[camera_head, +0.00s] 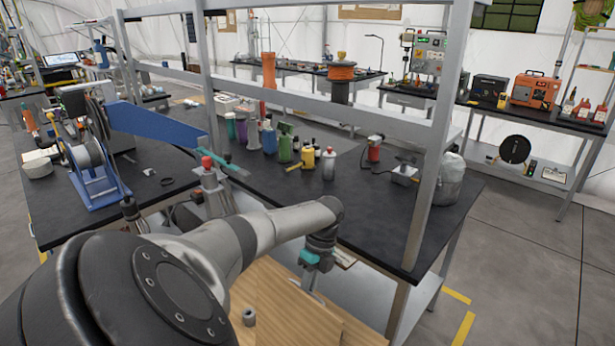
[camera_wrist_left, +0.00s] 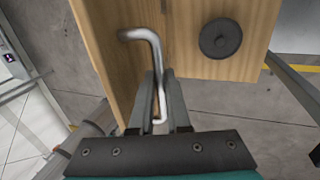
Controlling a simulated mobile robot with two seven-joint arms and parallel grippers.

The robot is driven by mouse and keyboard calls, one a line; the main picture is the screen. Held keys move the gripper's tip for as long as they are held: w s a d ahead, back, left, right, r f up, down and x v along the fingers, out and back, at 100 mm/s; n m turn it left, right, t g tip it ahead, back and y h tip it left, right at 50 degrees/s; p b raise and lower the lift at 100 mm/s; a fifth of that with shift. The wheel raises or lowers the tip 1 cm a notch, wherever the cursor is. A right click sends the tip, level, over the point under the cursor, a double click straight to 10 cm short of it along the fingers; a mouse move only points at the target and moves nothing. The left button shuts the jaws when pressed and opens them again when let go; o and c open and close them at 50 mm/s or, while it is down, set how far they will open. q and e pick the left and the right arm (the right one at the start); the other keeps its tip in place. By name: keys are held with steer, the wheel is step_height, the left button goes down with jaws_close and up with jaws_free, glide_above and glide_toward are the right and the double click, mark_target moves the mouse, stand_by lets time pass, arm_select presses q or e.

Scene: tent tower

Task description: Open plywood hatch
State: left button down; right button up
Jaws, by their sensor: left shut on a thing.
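The plywood hatch (camera_head: 290,312) shows as pale wood panels at the bottom of the head view, partly hidden by my left arm. In the left wrist view, a plywood panel (camera_wrist_left: 108,45) on the left meets another plywood panel (camera_wrist_left: 190,60) on the right along a seam. A bent silver handle (camera_wrist_left: 152,45) stands out by the left panel. My left gripper (camera_wrist_left: 165,105) is shut on the lower end of this handle; it also shows in the head view (camera_head: 312,284). I cannot tell how far the hatch stands open. My right gripper is not in view.
A round dark knob (camera_wrist_left: 220,38) sits on the right panel. A black workbench (camera_head: 345,205) with bottles and tools stands behind my arm, with a grey metal post (camera_head: 432,150) at its right. Open concrete floor (camera_head: 530,260) lies to the right.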

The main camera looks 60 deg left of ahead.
arm_select(q)
steer(key=shift+s+f, duration=0.2)
steer(key=shift+s, duration=0.05)
steer(key=c, duration=0.9)
jaws_free()
steer(key=shift+w+a, duration=0.1)
steer(key=shift+r, duration=0.1)
steer(key=shift+w+r, duration=0.1)
steer(key=shift+w, duration=0.05)
steer(key=v, duration=1.5)
